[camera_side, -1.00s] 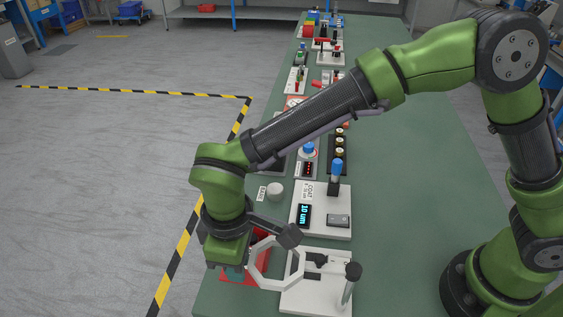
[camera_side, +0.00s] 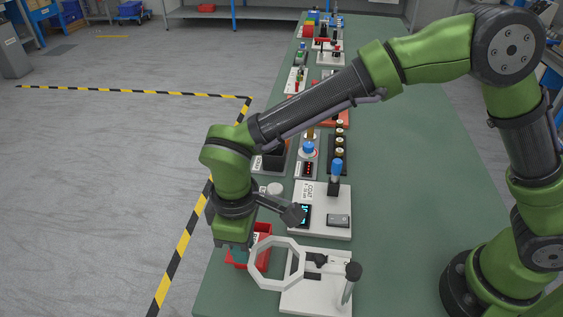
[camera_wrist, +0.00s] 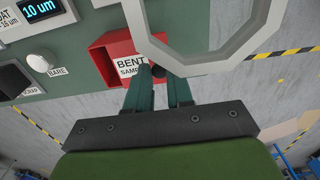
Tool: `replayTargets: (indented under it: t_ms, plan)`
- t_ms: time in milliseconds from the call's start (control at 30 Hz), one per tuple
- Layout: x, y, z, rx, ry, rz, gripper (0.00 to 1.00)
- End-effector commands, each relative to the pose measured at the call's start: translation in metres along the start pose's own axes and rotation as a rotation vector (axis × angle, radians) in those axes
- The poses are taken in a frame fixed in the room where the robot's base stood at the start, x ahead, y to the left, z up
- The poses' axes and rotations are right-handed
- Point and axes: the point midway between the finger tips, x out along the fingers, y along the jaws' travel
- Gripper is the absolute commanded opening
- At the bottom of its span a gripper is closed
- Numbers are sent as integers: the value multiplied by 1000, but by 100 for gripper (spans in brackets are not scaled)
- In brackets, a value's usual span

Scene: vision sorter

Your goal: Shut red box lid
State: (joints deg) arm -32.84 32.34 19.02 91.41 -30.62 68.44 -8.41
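The red box (camera_side: 263,236) stands at the table's left edge in the side view, partly hidden by my gripper and a pale octagonal ring. In the wrist view the red box (camera_wrist: 103,58) shows dark red inner faces and a white label reading "BENT SAMPLES". I cannot clearly tell the lid from the box walls. My gripper (camera_side: 238,258) points down at the box's near left side. In the wrist view its two teal fingers (camera_wrist: 158,74) stand apart, with a gap between them. A small dark round thing shows near the fingertips; whether they touch it is unclear.
The octagonal ring (camera_side: 252,268) stands close beside my gripper, over a white plate (camera_side: 315,298) with a grey post (camera_side: 349,288). A white plate with a display (camera_side: 337,196) and a pale round knob (camera_side: 275,189) lie beyond.

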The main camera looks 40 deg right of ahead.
Motion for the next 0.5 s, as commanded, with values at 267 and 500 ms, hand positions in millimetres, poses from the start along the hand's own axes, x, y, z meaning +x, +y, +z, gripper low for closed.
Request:
replayTargets:
  t_ms: [267,500]
  plan:
    - [-1,12,-1,1,3,1,17]
    - [-1,22,-1,1,3,1,17]
